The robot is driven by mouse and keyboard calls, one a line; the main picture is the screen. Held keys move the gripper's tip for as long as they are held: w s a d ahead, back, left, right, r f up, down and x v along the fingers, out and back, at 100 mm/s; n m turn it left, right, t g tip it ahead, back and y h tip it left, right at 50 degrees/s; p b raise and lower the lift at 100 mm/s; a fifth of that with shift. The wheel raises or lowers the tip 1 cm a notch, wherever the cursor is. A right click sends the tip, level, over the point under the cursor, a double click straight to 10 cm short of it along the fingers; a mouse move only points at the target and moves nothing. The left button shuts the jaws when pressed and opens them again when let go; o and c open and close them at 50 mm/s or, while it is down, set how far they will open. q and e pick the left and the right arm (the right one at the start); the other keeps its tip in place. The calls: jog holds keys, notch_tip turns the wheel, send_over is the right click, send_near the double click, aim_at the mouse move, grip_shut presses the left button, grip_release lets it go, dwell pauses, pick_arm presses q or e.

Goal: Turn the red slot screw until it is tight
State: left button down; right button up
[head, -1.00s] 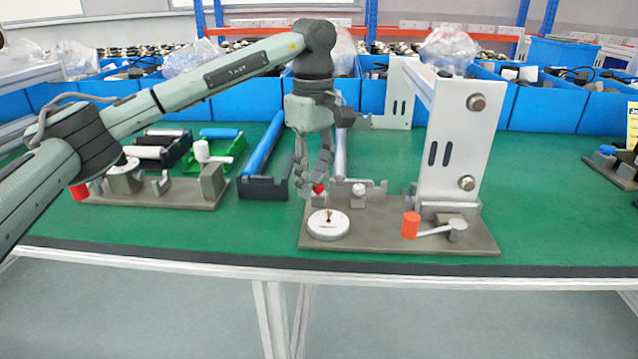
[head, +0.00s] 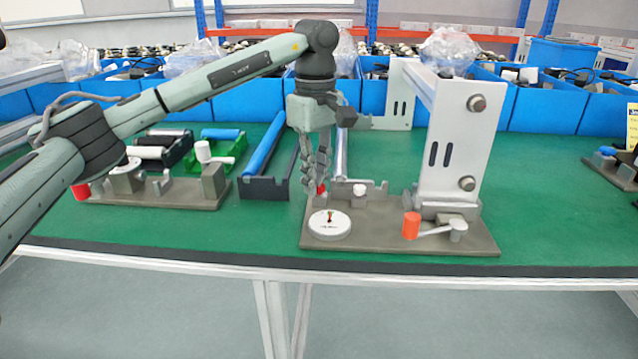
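The red slot screw (head: 321,189) is a small red knob on a low block at the back left of the right-hand grey fixture plate (head: 385,238). Part of it is hidden behind a finger. My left gripper (head: 315,188) points straight down, its fingertips at the screw's height. One finger stands in front and to the left of the screw, the other just behind. I cannot tell whether they press on it. A white round dial (head: 329,225) with a small coloured pointer lies in front of the screw. My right gripper is not in view.
A tall light-grey bracket (head: 457,140) stands on the right of the plate, near a lever with an orange-red handle (head: 411,226). A white knob (head: 360,189) is right of the screw. A second fixture (head: 150,190) stands left. Blue bins (head: 545,108) line the back.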

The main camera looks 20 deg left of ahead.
pick_arm(q)
jog(key=shift+w+r, duration=0.15)
jog(key=shift+w, duration=0.15)
